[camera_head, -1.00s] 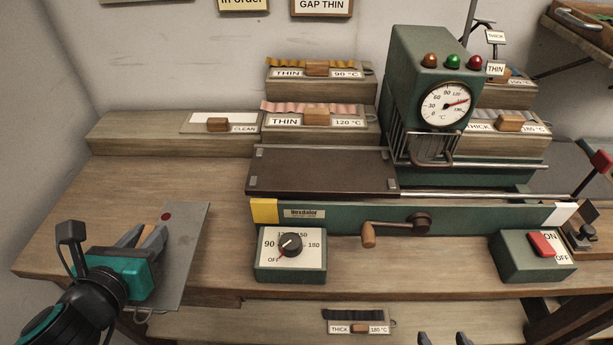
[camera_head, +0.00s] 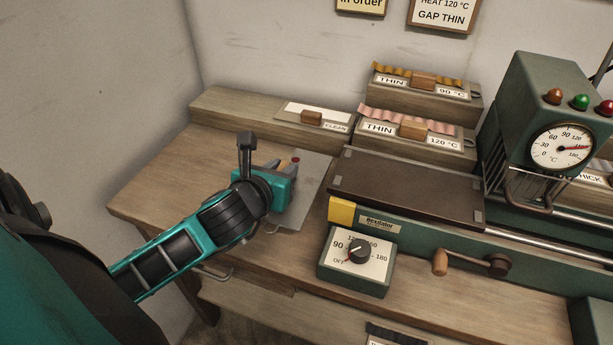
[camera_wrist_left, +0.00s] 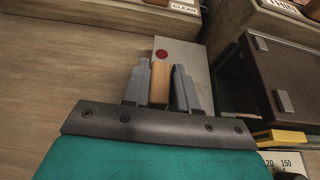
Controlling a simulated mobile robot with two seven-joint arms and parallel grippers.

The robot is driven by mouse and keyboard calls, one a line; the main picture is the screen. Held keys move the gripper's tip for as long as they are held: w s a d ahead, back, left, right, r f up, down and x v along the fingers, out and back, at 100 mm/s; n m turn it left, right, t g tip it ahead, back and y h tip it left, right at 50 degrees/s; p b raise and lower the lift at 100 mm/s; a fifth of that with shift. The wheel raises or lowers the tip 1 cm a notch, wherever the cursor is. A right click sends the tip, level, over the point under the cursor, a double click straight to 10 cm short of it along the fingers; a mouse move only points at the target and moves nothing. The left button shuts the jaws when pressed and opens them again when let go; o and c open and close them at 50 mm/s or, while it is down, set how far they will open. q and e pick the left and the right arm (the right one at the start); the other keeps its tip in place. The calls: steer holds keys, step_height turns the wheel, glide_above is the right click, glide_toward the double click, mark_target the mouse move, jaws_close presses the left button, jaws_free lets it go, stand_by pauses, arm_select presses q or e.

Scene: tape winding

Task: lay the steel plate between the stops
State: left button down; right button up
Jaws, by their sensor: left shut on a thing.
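The steel plate (camera_head: 313,180) is a thin grey sheet with a red dot and a wooden handle. My left gripper (camera_head: 283,166) is shut on that handle, just left of the machine's dark brown bed (camera_head: 405,188). Small grey stops (camera_head: 337,182) sit at the bed's corners, another at its right front (camera_head: 478,215). In the left wrist view the fingers (camera_wrist_left: 161,76) clasp the wooden handle (camera_wrist_left: 160,84), and the plate (camera_wrist_left: 184,50) extends beside and beyond it. The bed (camera_wrist_left: 285,75) is to its right. Whether the plate touches the table is unclear. My right gripper is out of view.
A shelf block behind holds a plate labelled CLEAN (camera_head: 312,117). Stepped blocks carry THIN tapes, 120 °C (camera_head: 410,128) and 90 °C (camera_head: 424,82). The dial box (camera_head: 357,259) stands in front of the bed, the gauge housing (camera_head: 553,120) at right. The table's left is clear.

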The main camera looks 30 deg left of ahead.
mark_target(308, 159)
arm_select(q)
steer(key=w, duration=0.4)
steer(key=w+d, duration=0.1)
steer(key=w, duration=0.1)
steer(key=shift+w+r, duration=0.15)
steer(key=shift+w, duration=0.1)
steer(key=shift+f+b, duration=0.4)
steer(key=shift+f, duration=0.75)
step_height(308, 159, down, 5)
steer(key=shift+r+b, duration=0.2)
steer(key=shift+b, duration=0.75)
steer(key=shift+w+f, duration=0.15)
steer(key=shift+w, duration=0.05)
steer(key=c, duration=1.3)
jaws_free()
steer(key=shift+f, duration=0.15)
steer(key=shift+c, duration=0.2)
steer(key=o, duration=0.4)
steer(key=shift+o, duration=0.3)
